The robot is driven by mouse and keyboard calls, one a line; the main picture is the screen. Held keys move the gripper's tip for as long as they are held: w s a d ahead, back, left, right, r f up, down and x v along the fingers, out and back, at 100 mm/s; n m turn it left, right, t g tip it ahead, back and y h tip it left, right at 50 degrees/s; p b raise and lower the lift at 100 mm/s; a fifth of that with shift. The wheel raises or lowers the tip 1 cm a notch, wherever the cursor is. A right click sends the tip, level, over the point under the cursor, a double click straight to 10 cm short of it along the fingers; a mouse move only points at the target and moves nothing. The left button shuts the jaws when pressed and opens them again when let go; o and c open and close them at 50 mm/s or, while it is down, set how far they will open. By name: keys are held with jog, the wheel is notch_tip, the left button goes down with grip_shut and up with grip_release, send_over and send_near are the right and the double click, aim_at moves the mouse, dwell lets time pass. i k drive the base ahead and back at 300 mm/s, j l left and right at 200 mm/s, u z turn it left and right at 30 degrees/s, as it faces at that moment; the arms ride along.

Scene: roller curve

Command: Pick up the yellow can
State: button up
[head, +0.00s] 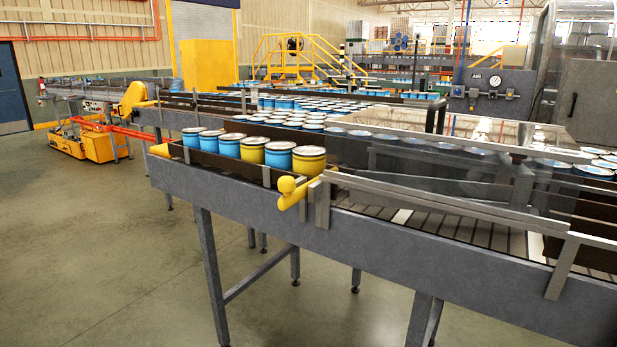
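Two yellow cans with pale lids stand upright in a front row on the near conveyor. One yellow can (308,160) is at the right end of the row, beside a blue can (279,155). The other yellow can (252,151) stands between that blue can and another blue can (231,146). A low rail hides the bottoms of some cans. My gripper is not in view.
The grey conveyor (240,205) runs across the middle on legs, with a yellow rounded fitting (291,193) on its near side. Clear panels and metal rails (430,201) line its right part. Many blue cans (310,113) stand behind. The floor (90,240) at front left is clear.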

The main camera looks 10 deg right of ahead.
aim_at(310, 161)
jog(key=i+l+u, duration=0.1)
jog(key=i, duration=0.35)
jog(key=i+l+u, duration=0.1)
jog(key=i, duration=0.3)
jog(key=l, duration=0.1)
